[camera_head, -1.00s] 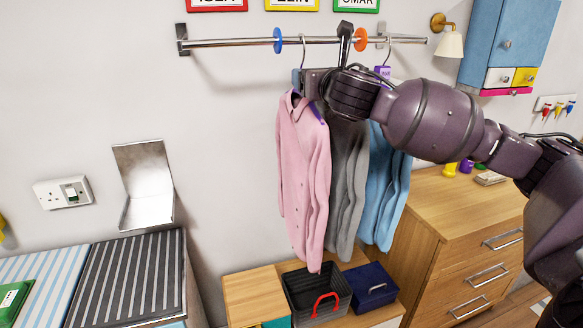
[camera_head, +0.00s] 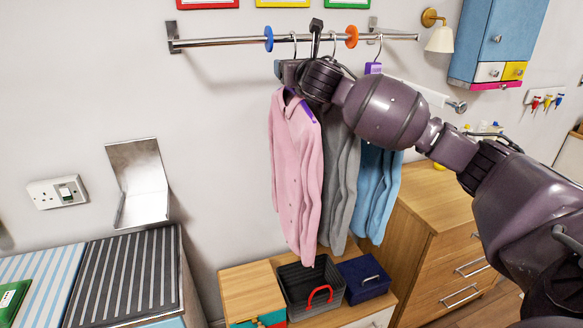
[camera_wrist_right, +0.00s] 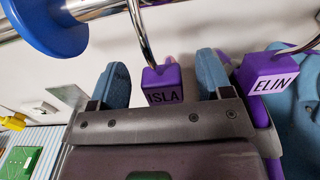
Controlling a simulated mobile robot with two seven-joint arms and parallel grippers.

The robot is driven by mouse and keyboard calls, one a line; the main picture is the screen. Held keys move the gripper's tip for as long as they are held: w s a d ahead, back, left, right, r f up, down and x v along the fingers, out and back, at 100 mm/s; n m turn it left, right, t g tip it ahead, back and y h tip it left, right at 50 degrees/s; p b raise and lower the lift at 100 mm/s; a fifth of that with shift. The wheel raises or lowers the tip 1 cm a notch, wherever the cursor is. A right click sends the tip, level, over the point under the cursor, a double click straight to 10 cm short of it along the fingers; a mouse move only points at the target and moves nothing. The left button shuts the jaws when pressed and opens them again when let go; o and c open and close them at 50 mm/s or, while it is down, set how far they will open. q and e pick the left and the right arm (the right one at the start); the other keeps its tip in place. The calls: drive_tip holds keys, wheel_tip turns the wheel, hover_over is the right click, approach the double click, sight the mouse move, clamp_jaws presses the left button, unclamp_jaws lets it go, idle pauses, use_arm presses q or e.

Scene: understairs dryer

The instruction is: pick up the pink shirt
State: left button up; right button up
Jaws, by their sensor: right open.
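The pink shirt (camera_head: 297,170) hangs on a hanger from the wall rail (camera_head: 215,41), left of a grey shirt (camera_head: 341,180) and a blue shirt (camera_head: 376,185). My right gripper (camera_head: 284,68) is at the top of the pink shirt's hanger, just below the rail. In the right wrist view, its two blue fingers (camera_wrist_right: 162,64) stand apart on either side of the purple block marked ISLA (camera_wrist_right: 163,84), with gaps visible. A second purple block marked ELIN (camera_wrist_right: 270,75) is just right of the right finger. My left gripper is out of view.
A blue disc (camera_head: 268,39) and an orange disc (camera_head: 351,37) sit on the rail. Below the shirts are a dark open crate (camera_head: 300,300) with a red handle and a navy box (camera_head: 365,282). A wooden drawer unit (camera_head: 440,240) stands at right. A metal wall piece (camera_head: 140,180) is at left.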

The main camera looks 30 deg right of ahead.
drive_tip(key=shift+w+d, duration=0.1)
drive_tip(key=shift+w, duration=0.45)
clamp_jaws()
